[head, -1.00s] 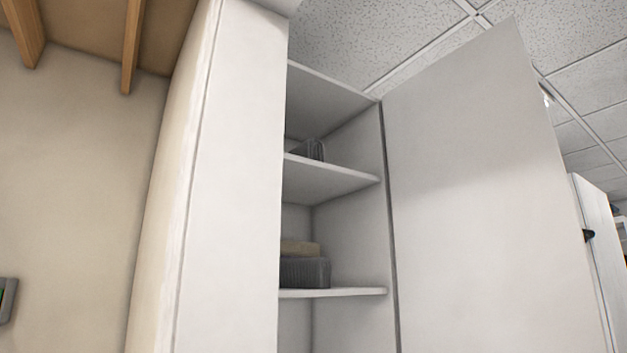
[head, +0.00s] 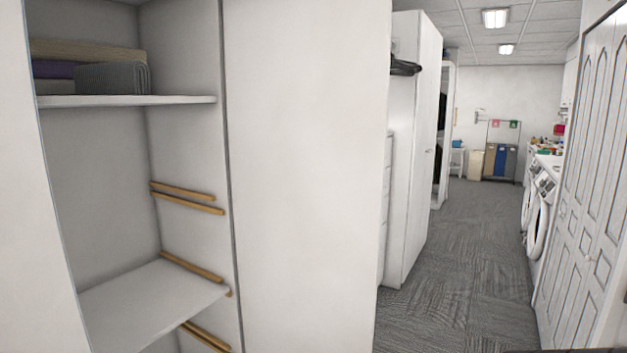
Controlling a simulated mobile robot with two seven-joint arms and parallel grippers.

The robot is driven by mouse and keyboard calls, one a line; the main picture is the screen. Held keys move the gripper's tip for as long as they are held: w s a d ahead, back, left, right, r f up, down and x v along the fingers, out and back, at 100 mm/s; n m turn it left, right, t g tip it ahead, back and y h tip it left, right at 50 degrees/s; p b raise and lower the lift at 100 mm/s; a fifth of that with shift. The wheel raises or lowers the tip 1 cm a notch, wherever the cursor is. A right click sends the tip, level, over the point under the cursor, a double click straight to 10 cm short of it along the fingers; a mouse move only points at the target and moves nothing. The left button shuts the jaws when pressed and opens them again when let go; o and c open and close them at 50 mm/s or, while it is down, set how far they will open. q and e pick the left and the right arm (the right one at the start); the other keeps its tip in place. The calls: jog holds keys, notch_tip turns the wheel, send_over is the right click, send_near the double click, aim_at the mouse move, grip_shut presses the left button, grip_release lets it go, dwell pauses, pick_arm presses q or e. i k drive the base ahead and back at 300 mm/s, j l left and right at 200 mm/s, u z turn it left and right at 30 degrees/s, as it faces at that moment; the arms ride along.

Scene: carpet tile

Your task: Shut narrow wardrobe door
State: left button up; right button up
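The narrow wardrobe is open in the head view, with white shelves (head: 150,290) and wooden rails inside. Its door (head: 305,180) stands swung wide open on the right side of the opening, a plain white panel facing me. No handle shows on the visible face of the door. Folded cloths (head: 110,77) lie on the upper shelf. The wardrobe's lower part and the door's bottom edge are cut off by the picture. Neither of my grippers is in view.
Beyond the door's free edge, a carpeted aisle (head: 455,260) runs back to the far wall. Another white cabinet (head: 412,150) stands behind the door. White panelled doors (head: 585,190) and front-loading washing machines (head: 539,215) line the right side. Bins (head: 495,162) stand at the far end.

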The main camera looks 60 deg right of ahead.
aim_at(307, 84)
jog(key=k+l, duration=0.1)
jog(key=l, duration=0.35)
jog(key=k+l+u, duration=0.15)
jog(key=l, duration=0.25)
jog(key=k+l, duration=0.1)
jog(key=l, duration=0.35)
jog(key=k+l+u, duration=0.1)
jog(key=l, duration=0.3)
jog(key=l+u, duration=0.1)
jog(key=l, duration=0.35)
jog(key=k+l, duration=0.15)
jog(key=l, duration=0.25)
jog(key=l+u, duration=0.3)
jog(key=l, duration=1.55)
